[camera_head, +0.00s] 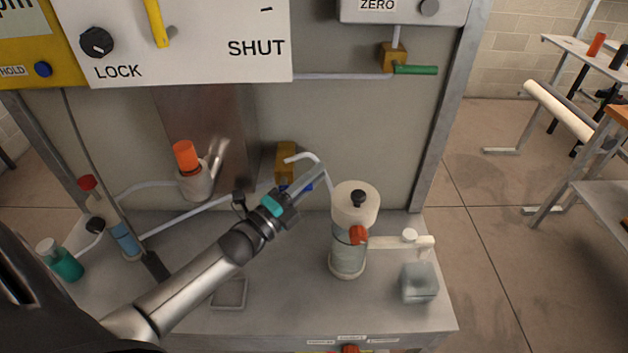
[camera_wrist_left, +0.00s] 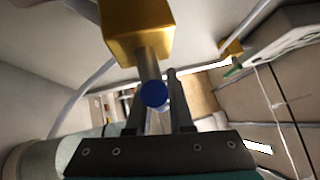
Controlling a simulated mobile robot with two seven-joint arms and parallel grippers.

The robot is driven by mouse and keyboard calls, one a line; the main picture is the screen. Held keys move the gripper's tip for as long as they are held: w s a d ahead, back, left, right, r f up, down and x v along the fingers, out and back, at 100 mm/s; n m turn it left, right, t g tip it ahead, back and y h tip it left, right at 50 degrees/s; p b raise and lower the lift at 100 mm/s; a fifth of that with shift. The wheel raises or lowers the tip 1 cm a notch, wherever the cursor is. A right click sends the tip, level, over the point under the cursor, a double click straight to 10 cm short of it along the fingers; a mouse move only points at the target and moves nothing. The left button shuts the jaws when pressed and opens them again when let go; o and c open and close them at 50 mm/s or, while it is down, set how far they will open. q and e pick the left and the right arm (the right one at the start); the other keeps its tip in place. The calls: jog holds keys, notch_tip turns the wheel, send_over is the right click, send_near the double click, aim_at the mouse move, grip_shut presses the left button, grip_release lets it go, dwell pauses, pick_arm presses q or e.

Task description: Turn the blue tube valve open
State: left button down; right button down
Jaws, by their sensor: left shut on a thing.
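The blue valve handle (camera_head: 307,187) sits on a brass valve block (camera_head: 285,158) with white tubing, low on the panel behind the bench. In the left wrist view, the handle's round blue end (camera_wrist_left: 154,94) shows below the brass block (camera_wrist_left: 138,30). My left gripper (camera_head: 316,180) reaches in from the left, its fingers on either side of the blue handle and shut on it. The fingers partly hide the handle in the head view. My right gripper is in neither view.
A clear cylinder with a white top (camera_head: 355,205) and a red knob stands just right of the gripper. A white canister with an orange cap (camera_head: 186,156) is to the left. A green-handled valve (camera_head: 415,70) is higher on the right. The bench front is mostly clear.

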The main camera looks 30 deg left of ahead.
pick_arm(q)
jog(key=s+a+r+n+y+b, duration=0.1)
jog(key=a+r+n+y+b, duration=0.1)
jog(key=n+y, duration=0.9)
jog(key=s+a+r+n+y+b, duration=0.2)
jog(key=n+y+b, duration=0.3)
jog(key=n+y, duration=0.6)
jog(key=shift+s+a+r+n+t, duration=0.15)
jog(key=shift+a+r+n+t, duration=0.4)
jog(key=shift+n, duration=2.85)
jog(key=shift+a+g, duration=0.2)
jog(key=shift+g, duration=0.05)
jog(key=c, duration=0.8)
grip_release()
